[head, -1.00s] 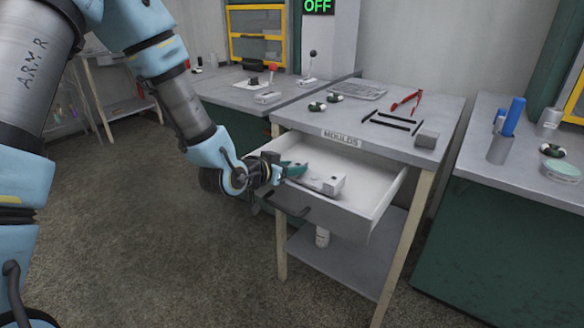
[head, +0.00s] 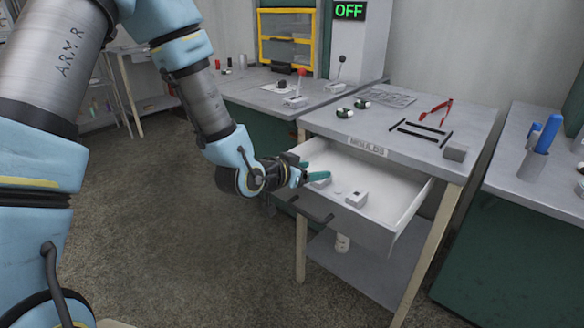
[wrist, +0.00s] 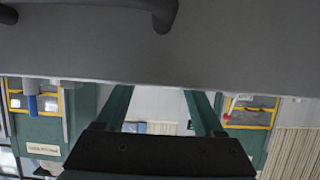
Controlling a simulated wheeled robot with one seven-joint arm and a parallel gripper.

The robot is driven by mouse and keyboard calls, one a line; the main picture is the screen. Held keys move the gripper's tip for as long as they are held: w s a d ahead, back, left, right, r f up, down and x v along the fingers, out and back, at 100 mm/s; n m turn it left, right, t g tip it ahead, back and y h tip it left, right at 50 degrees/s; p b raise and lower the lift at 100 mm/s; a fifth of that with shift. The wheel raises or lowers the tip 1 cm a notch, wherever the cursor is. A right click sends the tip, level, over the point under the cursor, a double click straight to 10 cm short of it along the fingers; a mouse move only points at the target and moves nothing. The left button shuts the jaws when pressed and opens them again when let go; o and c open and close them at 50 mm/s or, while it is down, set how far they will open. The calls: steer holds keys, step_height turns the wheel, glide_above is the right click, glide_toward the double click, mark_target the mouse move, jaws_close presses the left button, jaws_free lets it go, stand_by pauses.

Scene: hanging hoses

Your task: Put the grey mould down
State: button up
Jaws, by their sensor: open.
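The grey mould (head: 357,198) lies in the open drawer (head: 402,212) marked MOULDS. In the head view I see light grey blocks on the drawer floor, one of them close to my fingers; I cannot tell whether they are all one piece. My gripper (head: 313,173) is open at the drawer's left side, its teal fingers apart, close to the nearer block. I cannot tell whether a finger touches it. In the wrist view the two fingers (wrist: 158,100) are spread with nothing seen between them; their tips are hidden by the grey drawer front, and the mould is out of sight.
The drawer front has a dark handle (head: 310,208). The bench top (head: 385,118) above holds red pliers (head: 437,110), black bars and a grey block (head: 455,151). A bench with blue cylinders (head: 548,134) stands right. Floor (head: 190,240) before the drawer is clear.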

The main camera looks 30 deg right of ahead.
steer(key=p+v, duration=0.1)
steer(key=v, duration=0.5)
steer(key=shift+a+r, duration=0.2)
steer(key=shift+a, duration=0.05)
steer(key=shift+s+a+r+p, duration=0.2)
steer(key=shift+r+p, duration=0.1)
steer(key=shift+p, duration=0.45)
steer(key=shift+w+p, duration=0.1)
steer(key=shift+p, duration=0.5)
steer(key=p+v, duration=0.2)
steer(key=p, duration=0.5)
steer(key=shift+a+f, duration=0.15)
steer(key=shift+a, duration=0.1)
steer(key=shift+f, duration=0.1)
